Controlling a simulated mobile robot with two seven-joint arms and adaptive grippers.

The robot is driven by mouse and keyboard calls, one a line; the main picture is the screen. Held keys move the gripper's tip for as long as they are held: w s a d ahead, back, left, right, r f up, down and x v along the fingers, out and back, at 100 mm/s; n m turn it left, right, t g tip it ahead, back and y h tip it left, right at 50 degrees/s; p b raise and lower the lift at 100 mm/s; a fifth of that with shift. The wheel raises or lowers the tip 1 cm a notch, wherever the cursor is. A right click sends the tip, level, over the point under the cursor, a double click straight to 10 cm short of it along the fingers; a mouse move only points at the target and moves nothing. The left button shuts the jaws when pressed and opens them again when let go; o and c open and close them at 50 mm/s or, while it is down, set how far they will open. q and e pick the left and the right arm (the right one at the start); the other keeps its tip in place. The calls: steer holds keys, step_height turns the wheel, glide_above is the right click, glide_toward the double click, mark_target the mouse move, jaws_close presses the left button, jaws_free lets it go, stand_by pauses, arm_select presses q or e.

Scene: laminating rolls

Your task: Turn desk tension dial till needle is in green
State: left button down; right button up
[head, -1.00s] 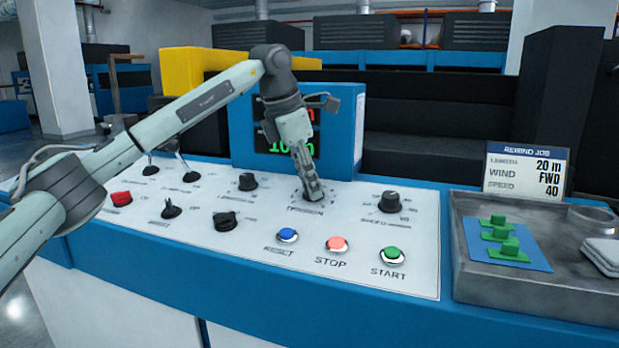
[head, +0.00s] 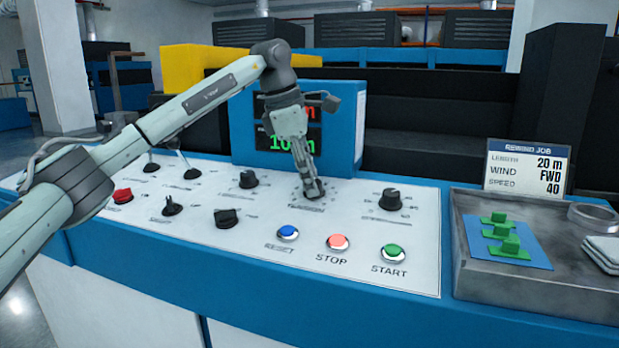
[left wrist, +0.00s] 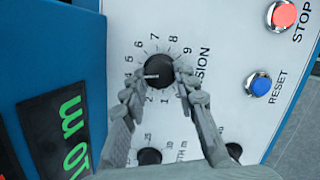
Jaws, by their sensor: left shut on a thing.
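The tension dial (left wrist: 159,71) is a round black knob with a white pointer line, on a white panel. In the left wrist view its line points left, toward the low-middle numbers of the printed scale. My left gripper (left wrist: 161,77) has its two fingers on opposite sides of the knob and is shut on it. In the head view the gripper (head: 315,193) reaches down from above and mostly hides the dial (head: 307,195). No needle gauge or green zone can be made out. My right gripper is not in view.
Behind the dial stands a blue display box (head: 345,135) with red and green digits, partly hidden by my wrist. A speed knob (head: 390,199) is to the right. Reset (head: 288,233), stop (head: 338,242) and start (head: 393,252) buttons are in front. A metal tray (head: 535,290) lies at right.

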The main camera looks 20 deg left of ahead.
arm_select(q)
steer(key=c, duration=1.2)
jaws_free()
steer(key=v, duration=1.2)
steer(key=shift+s, duration=0.15)
